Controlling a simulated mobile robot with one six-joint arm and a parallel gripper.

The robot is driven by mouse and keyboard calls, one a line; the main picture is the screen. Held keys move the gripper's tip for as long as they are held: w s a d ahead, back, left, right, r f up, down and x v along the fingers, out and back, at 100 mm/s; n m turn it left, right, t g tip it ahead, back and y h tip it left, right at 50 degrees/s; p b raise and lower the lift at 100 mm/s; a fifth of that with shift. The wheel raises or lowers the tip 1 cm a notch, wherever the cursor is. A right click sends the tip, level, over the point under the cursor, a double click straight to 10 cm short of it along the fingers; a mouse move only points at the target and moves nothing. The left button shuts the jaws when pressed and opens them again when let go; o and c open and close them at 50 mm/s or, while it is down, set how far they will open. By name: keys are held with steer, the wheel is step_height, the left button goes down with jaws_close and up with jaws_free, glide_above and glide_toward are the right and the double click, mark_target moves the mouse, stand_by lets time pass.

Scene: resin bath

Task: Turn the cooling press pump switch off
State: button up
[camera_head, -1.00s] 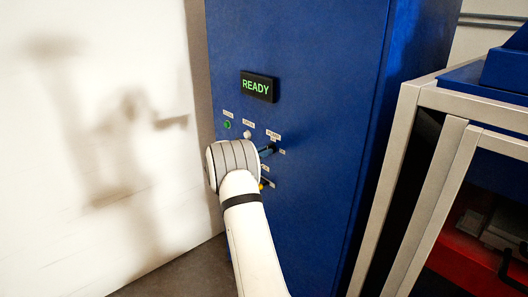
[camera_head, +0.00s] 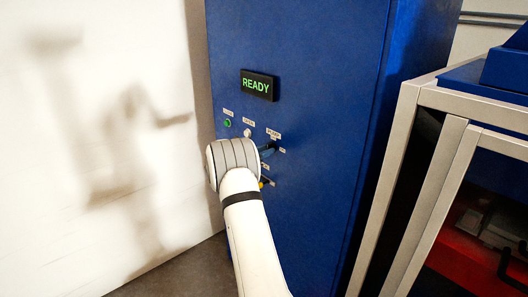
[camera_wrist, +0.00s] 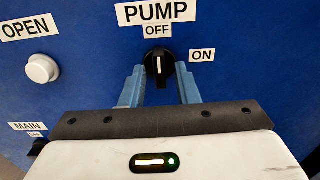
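The pump switch (camera_wrist: 159,64) is a black rotary knob on the blue cabinet, under a PUMP label. Its white mark points up at OFF; ON is to its right. My gripper (camera_wrist: 158,76) has its two blue-grey fingers apart, one on each side of the knob's lower part. The right finger is very close to the knob; I cannot tell whether it touches. In the head view my wrist covers part of the panel, and the blue cabinet (camera_head: 310,130) shows a green READY display (camera_head: 258,85).
A white OPEN button (camera_wrist: 42,68) is left of the knob. A black MAIN switch (camera_wrist: 38,147) is at lower left, partly cut off by my gripper. A green button (camera_head: 227,123) is at the panel's upper left. A metal-framed machine (camera_head: 432,150) stands at right; a white wall is at left.

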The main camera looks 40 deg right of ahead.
steer(key=shift+o, duration=0.3)
steer(key=a+b, duration=0.2)
steer(key=a, duration=0.5)
steer(key=shift+s+a, duration=0.3)
steer(key=shift+a, duration=0.1)
steer(key=s+a+m+t+y, duration=0.1)
steer(key=s+a+m+y, duration=0.8)
steer(key=s+a, duration=0.7)
steer(key=s+a+r+m+y, duration=0.1)
steer(key=s+a+m+y, duration=0.8)
steer(key=s+a, duration=0.8)
steer(key=s+m, duration=0.1)
steer(key=s, duration=0.3)
steer(key=shift+s+a+r+t, duration=0.3)
steer(key=shift+s+t, duration=0.1)
